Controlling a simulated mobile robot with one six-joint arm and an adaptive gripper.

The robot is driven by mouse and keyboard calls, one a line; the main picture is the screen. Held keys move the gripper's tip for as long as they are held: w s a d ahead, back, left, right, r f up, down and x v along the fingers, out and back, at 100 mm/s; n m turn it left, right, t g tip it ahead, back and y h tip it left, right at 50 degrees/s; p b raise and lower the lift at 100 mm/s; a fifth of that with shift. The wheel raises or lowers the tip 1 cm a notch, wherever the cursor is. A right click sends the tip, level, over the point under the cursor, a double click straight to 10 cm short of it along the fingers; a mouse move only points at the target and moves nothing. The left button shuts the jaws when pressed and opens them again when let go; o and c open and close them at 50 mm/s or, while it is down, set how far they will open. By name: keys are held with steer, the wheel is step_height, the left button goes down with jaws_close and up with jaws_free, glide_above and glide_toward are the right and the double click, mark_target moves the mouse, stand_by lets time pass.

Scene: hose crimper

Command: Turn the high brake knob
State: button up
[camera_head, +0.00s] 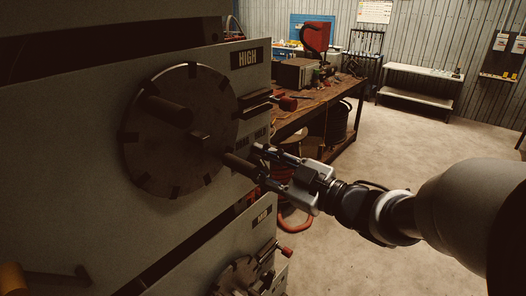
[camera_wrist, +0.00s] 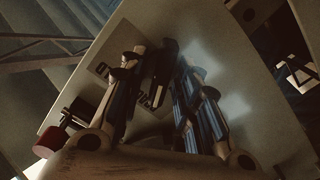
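The large round notched disc (camera_head: 180,140) is on the grey machine panel under the HIGH label (camera_head: 247,57). A dark cylindrical knob (camera_head: 236,164) sticks out at the disc's lower right, beside a small label that is hard to read. My gripper (camera_head: 262,166) is at this knob's outer end, with its fingers spread. In the wrist view my gripper (camera_wrist: 160,85) has one finger on each side of a dark piece (camera_wrist: 161,62), which seems to be the knob. Gaps show beside it, and I cannot tell whether either finger touches it.
A red-tipped lever (camera_head: 284,103) sticks out above my gripper; a red tip also shows in the wrist view (camera_wrist: 47,141). A second, lower panel has a smaller disc (camera_head: 238,276) and red-tipped lever. A cluttered workbench (camera_head: 318,103) stands behind. Open floor lies right.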

steer(key=shift+d, duration=0.1)
steer(key=v, duration=1.2)
